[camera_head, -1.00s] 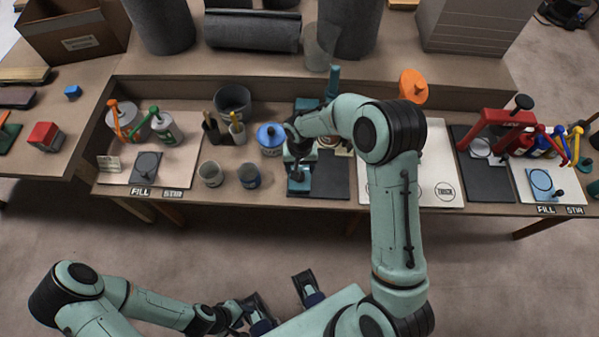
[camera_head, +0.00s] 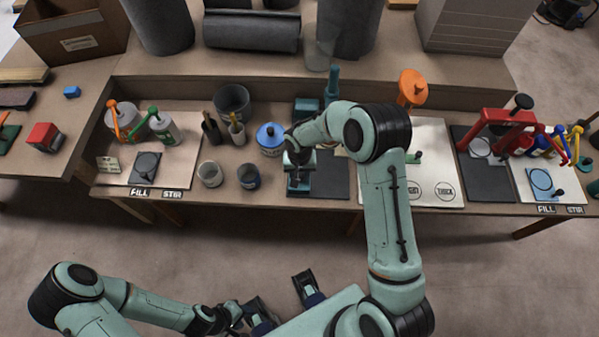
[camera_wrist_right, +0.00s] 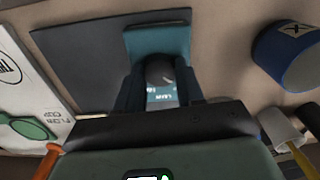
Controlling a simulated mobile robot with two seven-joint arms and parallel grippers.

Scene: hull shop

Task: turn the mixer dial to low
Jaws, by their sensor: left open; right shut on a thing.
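The teal mixer (camera_head: 332,82) stands on a dark mat at the middle of the bench, partly hidden by my right arm. Its teal base (camera_wrist_right: 165,40) shows in the wrist view. My right gripper (camera_head: 299,172) points down over the front of this base. In the wrist view my right gripper (camera_wrist_right: 160,92) is shut on the dark rounded dial (camera_wrist_right: 158,70), with a finger on each side. A pale lettered patch shows between the fingers, but I cannot read the dial's setting. My left gripper (camera_head: 284,297) is open and empty in front of the bench, low in the picture.
A white board (camera_head: 440,150) with printed circles lies to the right. A red press (camera_head: 500,125) stands further right.

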